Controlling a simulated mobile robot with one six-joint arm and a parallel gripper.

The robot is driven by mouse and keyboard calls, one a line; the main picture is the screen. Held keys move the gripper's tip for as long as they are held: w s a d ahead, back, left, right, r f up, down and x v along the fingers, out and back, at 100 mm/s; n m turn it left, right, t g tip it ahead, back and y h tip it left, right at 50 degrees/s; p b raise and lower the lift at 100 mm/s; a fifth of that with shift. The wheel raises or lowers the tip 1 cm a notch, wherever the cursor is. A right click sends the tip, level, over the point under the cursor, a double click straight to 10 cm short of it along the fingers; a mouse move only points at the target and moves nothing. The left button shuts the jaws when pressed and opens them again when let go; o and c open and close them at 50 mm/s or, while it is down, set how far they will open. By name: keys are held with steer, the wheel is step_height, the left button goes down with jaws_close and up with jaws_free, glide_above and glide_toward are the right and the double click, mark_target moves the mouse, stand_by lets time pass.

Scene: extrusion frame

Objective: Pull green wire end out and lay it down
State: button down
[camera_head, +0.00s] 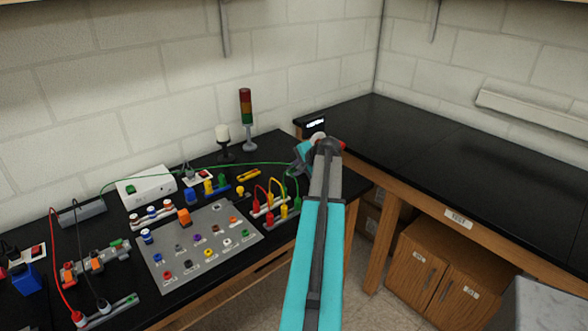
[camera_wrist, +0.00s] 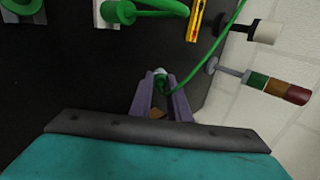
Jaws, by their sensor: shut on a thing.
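The green wire (camera_head: 250,164) runs in a long curve over the back of the black table toward my gripper (camera_head: 299,166). In the wrist view the green wire (camera_wrist: 228,40) curves down from the top right to its end (camera_wrist: 160,76). My gripper (camera_wrist: 161,88) is shut on that green end, which sits between the two purple-grey fingertips. In the head view my arm and wrist hide part of the fingertips and the held end. I cannot tell from these views whether the end is clear of any socket.
A grey panel (camera_head: 169,264) with several coloured sockets lies mid-table. Red and yellow plugs with looped wires (camera_head: 268,201) stand near my gripper. A white beacon (camera_head: 223,135) and a signal tower (camera_head: 246,110) stand behind. The right bench top (camera_head: 440,150) is largely clear.

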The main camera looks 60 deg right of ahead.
steer(key=shift+f+b, duration=0.65)
steer(key=shift+f, duration=0.85)
steer(key=shift+f, duration=0.1)
steer(key=c, duration=1.6)
jaws_free()
steer(key=shift+s, duration=0.15)
steer(key=b+v, duration=0.3)
steer(key=v, duration=1)
steer(key=shift+s+a+r, duration=0.1)
steer(key=shift+r, duration=0.3)
